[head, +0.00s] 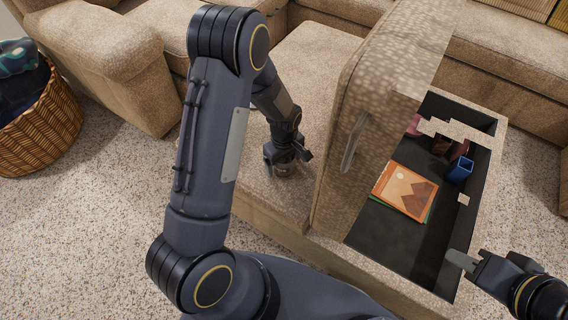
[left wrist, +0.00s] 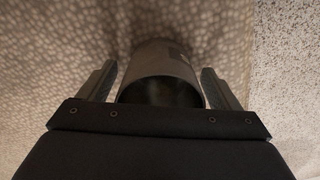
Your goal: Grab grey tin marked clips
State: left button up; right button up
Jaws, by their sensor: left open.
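A grey cylindrical tin (left wrist: 165,62) stands between the two fingers of my left gripper (left wrist: 160,90) in the left wrist view. The fingers are apart, one on each side of it, and a dark round opening or top faces the camera. A label patch shows on its side, but I cannot read it. In the head view my left gripper (head: 287,152) is low over the sofa seat, and the tin (head: 282,169) shows only in small part beneath it. My right gripper (head: 462,260) is at the lower right, beside the open compartment; its finger spacing is unclear.
A raised upholstered lid (head: 375,110) stands just right of my left gripper. Beyond it is an open dark storage compartment (head: 390,232) holding an orange book (head: 405,190) and a blue container (head: 459,170). A wicker basket (head: 42,130) stands on the carpet at the left.

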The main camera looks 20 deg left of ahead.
pick_arm(q)
jog(key=c, duration=1.1)
jog(key=shift+r, duration=0.15)
